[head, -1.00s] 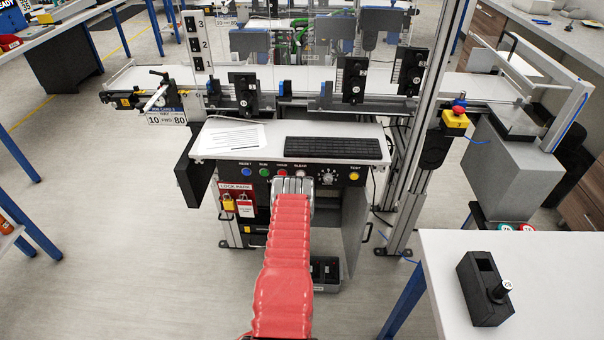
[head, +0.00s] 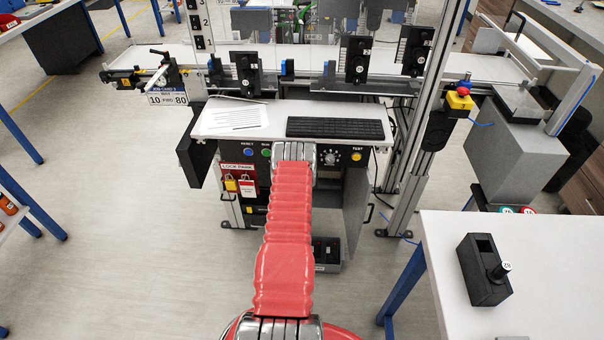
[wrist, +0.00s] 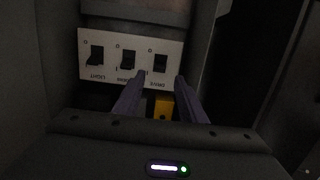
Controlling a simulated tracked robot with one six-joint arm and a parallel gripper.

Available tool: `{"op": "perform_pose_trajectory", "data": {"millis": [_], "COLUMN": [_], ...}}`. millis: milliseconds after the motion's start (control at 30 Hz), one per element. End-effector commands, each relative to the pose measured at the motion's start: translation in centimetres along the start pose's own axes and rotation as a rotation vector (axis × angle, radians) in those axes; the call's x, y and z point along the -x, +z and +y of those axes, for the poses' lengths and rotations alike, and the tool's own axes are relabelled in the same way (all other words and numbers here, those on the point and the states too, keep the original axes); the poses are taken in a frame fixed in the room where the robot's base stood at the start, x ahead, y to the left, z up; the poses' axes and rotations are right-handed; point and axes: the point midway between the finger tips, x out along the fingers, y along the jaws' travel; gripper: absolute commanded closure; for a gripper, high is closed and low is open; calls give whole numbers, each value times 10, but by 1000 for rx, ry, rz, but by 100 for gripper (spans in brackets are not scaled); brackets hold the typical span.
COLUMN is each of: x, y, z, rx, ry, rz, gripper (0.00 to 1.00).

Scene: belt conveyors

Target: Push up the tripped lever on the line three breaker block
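In the wrist view, a white breaker panel (wrist: 112,80) carries three dark levers in a row, with upside-down labels. The left lever (wrist: 95,55) is over a label like LIGHT. The middle lever (wrist: 127,60) has a label I cannot read fully. The right lever (wrist: 160,63) is over a label like DRIVE. Which one is tripped is too dark to tell. My gripper (wrist: 160,77) has its two fingers apart, the tips around the panel's lower edge below the right lever. Contact cannot be told. In the head view my red-sleeved arm hides the gripper at the console cabinet.
A yellow piece (wrist: 165,107) shows between the fingers, and dark walls close in on both sides. In the head view, an open cabinet door (head: 356,215) stands to the right of my arm. A keyboard (head: 335,128) lies on the console top. A white table (head: 540,260) is at right.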

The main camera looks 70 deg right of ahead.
Motion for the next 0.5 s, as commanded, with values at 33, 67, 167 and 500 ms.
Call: {"op": "perform_pose_trajectory", "data": {"millis": [33,67,167,500], "x": [6,9,20,60], "y": [0,0,0,0], "z": [0,0,0,0], "rx": [0,0,0,0], "ry": [0,0,0,0], "rz": [-1,-1,-1,0], "gripper": [62,62,62,62]}}
